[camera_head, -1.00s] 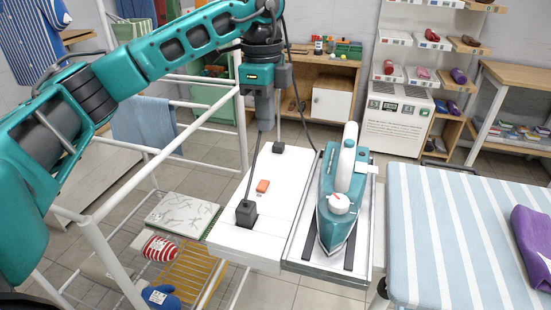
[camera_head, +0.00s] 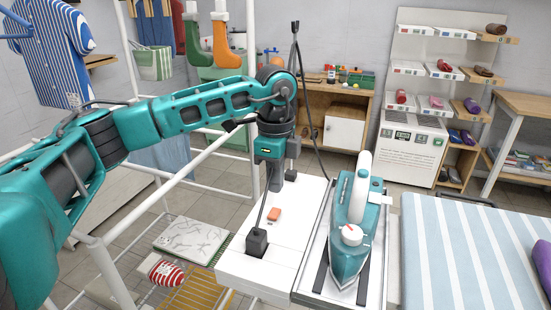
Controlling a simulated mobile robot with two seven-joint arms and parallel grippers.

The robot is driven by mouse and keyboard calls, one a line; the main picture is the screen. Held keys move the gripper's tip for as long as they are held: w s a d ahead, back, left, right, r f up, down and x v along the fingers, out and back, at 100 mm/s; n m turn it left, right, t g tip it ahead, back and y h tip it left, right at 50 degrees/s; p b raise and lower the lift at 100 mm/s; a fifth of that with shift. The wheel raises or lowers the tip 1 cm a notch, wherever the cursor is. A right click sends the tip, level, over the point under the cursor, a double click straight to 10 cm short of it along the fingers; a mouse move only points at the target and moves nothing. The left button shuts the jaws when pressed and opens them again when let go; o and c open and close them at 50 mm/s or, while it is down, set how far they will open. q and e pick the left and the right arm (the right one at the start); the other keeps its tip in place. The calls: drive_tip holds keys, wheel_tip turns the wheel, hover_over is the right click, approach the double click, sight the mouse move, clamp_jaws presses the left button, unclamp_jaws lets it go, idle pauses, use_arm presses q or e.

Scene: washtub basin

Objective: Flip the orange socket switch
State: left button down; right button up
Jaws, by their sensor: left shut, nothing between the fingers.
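The orange socket switch (camera_head: 274,214) sits on the white socket board (camera_head: 238,277), between a black plug (camera_head: 257,243) at the near end and a second black plug (camera_head: 291,174) at the far end. My left gripper (camera_head: 275,187) points down above the board, beyond the switch in the picture. It is shut and empty. A gap shows between its tip and the switch; whether the tip touches the board I cannot tell. Which way the switch is tipped is too small to tell. My right gripper is not in view.
A teal and white iron (camera_head: 349,240) stands on its rest right of the board. A black cord rises behind my gripper. A striped ironing board (camera_head: 450,245) lies at right. White rack bars (camera_head: 175,185) run under my left arm. Shelves stand behind.

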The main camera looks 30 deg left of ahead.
sight(276, 210)
use_arm(q)
wheel_tip(276, 210, down, 5)
drive_tip(key=shift+f, duration=0.1)
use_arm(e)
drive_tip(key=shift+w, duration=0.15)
